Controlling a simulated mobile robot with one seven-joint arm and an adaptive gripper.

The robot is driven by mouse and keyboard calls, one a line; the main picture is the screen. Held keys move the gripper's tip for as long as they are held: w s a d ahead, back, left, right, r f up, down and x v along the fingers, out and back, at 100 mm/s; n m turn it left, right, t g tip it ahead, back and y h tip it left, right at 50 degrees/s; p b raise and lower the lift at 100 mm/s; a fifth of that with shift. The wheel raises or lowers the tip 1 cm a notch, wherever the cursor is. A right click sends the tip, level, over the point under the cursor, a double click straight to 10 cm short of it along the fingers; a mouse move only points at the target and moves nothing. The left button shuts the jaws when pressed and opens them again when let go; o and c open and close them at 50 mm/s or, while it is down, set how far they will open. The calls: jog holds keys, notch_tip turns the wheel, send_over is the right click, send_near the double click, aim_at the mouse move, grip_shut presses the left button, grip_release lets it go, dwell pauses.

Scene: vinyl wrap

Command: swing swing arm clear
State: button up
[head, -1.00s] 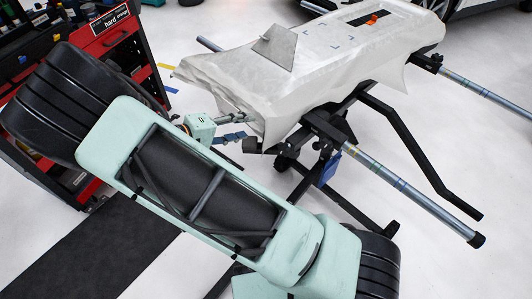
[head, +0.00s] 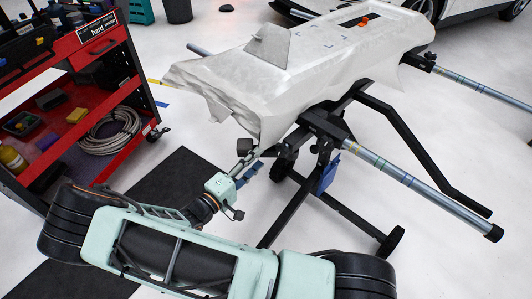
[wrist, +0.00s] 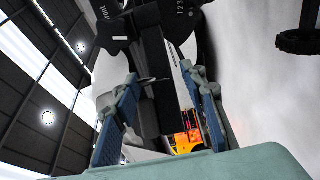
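A stand carries a long body draped in white wrap (head: 225,85) in the head view. Two grey tube arms stick out to the right, a near one (head: 400,175) and a far one (head: 485,93), with a black bent bar (head: 415,150) between them. Which of these is the swing arm I cannot tell. My gripper (head: 252,165) is just below the near left end of the wrap. In the wrist view my gripper's two blue-padded fingers (wrist: 163,115) stand apart, with a dark part (wrist: 155,75) visible beyond and between them. I see nothing clearly gripped.
A red tool cart (head: 95,125) with a coiled hose (head: 108,130) stands at the left. The stand's black legs (head: 345,210) and wheels reach the floor beside my arm. A dark floor strip (head: 185,175) runs behind my arm. The white floor at lower right (head: 470,270) is clear.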

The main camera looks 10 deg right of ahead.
aim_at(262, 155)
jog(key=shift+b+x, duration=0.4)
jog(key=shift+x, duration=2.25)
grip_shut()
